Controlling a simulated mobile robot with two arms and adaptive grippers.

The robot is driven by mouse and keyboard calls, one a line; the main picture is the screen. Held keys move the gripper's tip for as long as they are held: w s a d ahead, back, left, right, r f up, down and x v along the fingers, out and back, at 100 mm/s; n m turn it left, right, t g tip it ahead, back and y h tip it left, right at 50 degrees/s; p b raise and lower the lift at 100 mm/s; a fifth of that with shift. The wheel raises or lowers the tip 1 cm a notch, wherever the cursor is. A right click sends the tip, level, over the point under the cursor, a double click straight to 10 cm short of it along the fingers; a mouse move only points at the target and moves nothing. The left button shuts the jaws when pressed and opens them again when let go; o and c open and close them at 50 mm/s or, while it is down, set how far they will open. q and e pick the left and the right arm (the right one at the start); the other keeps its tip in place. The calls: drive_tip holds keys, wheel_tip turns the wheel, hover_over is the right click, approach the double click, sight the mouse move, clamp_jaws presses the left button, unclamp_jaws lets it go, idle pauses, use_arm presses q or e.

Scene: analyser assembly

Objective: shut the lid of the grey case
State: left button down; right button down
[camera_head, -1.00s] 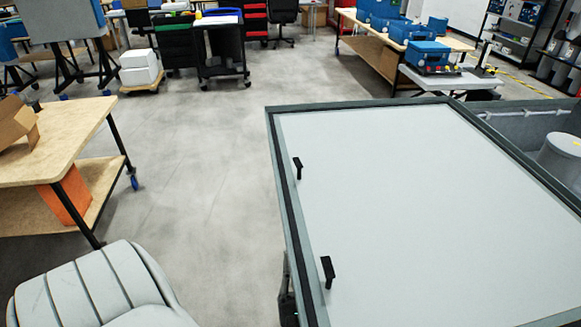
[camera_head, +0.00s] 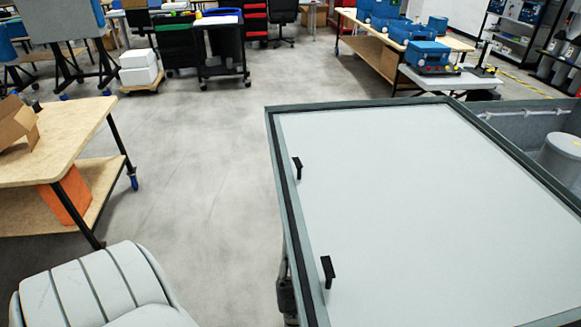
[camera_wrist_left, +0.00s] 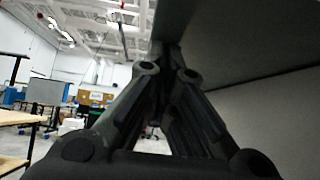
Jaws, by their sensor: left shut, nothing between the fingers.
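The lid (camera_head: 430,200) of the grey case is a large pale panel with a dark frame and two black handles along its left side. It fills the lower right of the head view. A grey wall of the case (camera_head: 525,122) shows beyond its right edge, so the lid stands open. My left gripper (camera_head: 287,296) shows only as a dark part at the lid's left edge, mostly hidden below it. In the left wrist view the left gripper (camera_wrist_left: 167,58) has its fingers together and empty, close under a dark overhanging panel (camera_wrist_left: 250,35). Contact is unclear. My right gripper is out of view.
A grey cylinder (camera_head: 560,158) stands inside the case at the right. A wooden workbench (camera_head: 60,140) with a cardboard box (camera_head: 17,122) is at the left. Open floor (camera_head: 200,150) lies between the bench and the lid.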

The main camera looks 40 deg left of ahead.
sight(290, 236)
use_arm(q)
drive_tip(key=shift+m+t+h, duration=0.5)
drive_tip(key=shift+m+t, duration=0.1)
drive_tip(key=shift+m, duration=0.1)
drive_tip(key=shift+r, duration=2.05)
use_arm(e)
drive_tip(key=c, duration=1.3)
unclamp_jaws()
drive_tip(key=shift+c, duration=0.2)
